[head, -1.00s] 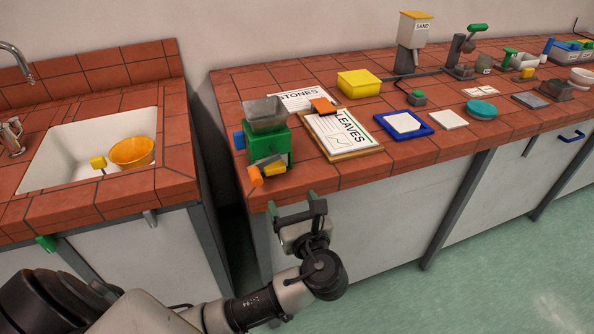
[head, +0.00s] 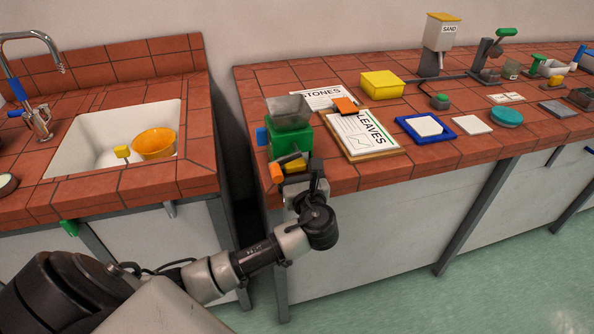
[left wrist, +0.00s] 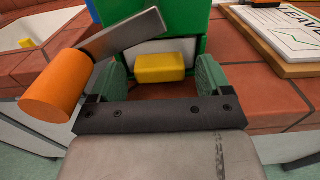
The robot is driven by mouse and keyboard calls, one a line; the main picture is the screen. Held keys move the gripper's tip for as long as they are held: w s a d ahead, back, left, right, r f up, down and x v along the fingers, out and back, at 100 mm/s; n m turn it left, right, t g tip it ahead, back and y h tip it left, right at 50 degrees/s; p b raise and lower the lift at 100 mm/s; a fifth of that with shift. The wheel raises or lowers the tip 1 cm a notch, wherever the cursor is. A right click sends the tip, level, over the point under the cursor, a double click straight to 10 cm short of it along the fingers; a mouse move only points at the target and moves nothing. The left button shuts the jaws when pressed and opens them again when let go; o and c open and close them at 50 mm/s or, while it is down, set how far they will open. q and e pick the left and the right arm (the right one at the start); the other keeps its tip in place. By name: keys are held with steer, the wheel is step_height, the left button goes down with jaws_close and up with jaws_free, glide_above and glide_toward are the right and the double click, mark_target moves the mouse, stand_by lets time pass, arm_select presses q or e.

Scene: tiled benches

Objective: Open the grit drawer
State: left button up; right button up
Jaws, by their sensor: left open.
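A green mill (head: 290,138) with a grey hopper (head: 287,108) on top stands at the near left corner of the tiled bench. Low on its front, a pale drawer front (left wrist: 158,47) with a yellow handle (left wrist: 160,68) shows in the left wrist view. I cannot see the drawer standing out from the green body. My left gripper (head: 300,178) is in front of the mill at the bench edge. In the left wrist view its two green-padded fingers (left wrist: 161,76) are open, one on each side of the yellow handle, apart from it. My right gripper is not in view.
A grey crank arm with an orange grip (left wrist: 58,86) hangs close to the left finger. A clipboard marked LEAVES (head: 362,136) lies right of the mill. A sink with an orange bowl (head: 155,143) is across a gap at left.

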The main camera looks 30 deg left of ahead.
arm_select(q)
steer(key=c, duration=1.3)
steer(key=shift+s+d+p, duration=0.2)
steer(key=shift+p, duration=0.15)
steer(key=p+v, duration=0.4)
steer(key=v, duration=0.2)
steer(key=o, duration=1.3)
steer(key=v, duration=1)
steer(key=shift+s+d+b, duration=0.3)
steer(key=shift+b, duration=0.05)
